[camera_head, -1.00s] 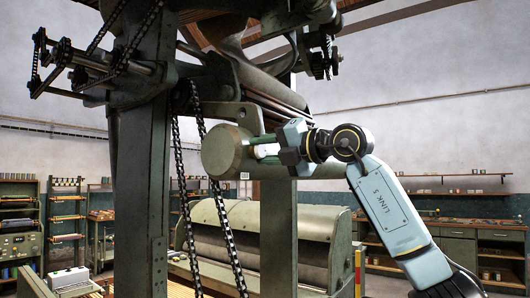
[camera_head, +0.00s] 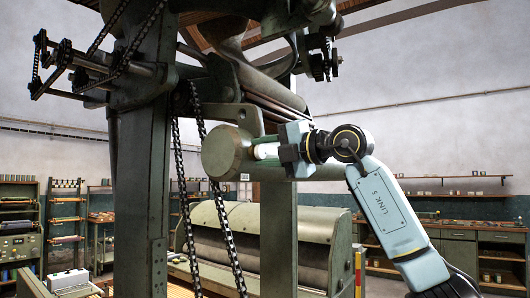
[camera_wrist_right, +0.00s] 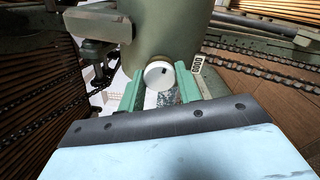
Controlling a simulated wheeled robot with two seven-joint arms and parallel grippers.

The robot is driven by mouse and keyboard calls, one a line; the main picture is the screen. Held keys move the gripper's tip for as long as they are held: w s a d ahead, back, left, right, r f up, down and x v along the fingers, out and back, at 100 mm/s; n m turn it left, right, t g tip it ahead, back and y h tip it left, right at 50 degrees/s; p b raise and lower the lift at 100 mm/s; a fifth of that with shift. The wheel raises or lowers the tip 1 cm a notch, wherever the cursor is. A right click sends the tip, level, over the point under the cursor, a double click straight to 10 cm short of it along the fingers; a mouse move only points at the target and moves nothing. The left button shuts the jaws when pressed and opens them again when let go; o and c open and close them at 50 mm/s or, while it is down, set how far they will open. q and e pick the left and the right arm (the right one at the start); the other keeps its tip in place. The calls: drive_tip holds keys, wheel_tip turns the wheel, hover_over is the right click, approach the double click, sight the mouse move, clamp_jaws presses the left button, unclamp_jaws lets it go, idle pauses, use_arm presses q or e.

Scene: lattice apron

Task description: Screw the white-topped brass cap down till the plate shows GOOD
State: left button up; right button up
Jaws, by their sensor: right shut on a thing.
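The white-topped brass cap (camera_head: 266,151) sits at the end of the large green cylinder (camera_head: 222,152). In the right wrist view its round white top (camera_wrist_right: 158,74) has a small dark mark near the middle. My right gripper (camera_head: 272,150) is shut on the cap, with a green finger on each side of it in the wrist view (camera_wrist_right: 158,88). The brass part is mostly hidden by the fingers. A small white plate (camera_wrist_right: 197,65) with dark characters is right of the cap; it also shows in the head view (camera_head: 244,177), but is too small to read surely. My left gripper is out of view.
A green machine post (camera_head: 140,190) and hanging chains (camera_head: 212,190) stand left of the cylinder. Shelves (camera_head: 65,215) and a workbench (camera_head: 460,240) line the back. Free room is on the right around my arm.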

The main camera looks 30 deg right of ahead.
drive_tip(key=o, duration=1)
drive_tip(key=shift+s, duration=0.1)
drive_tip(key=b+v, duration=0.3)
drive_tip(key=v, duration=1)
drive_tip(key=shift+s+d, duration=0.15)
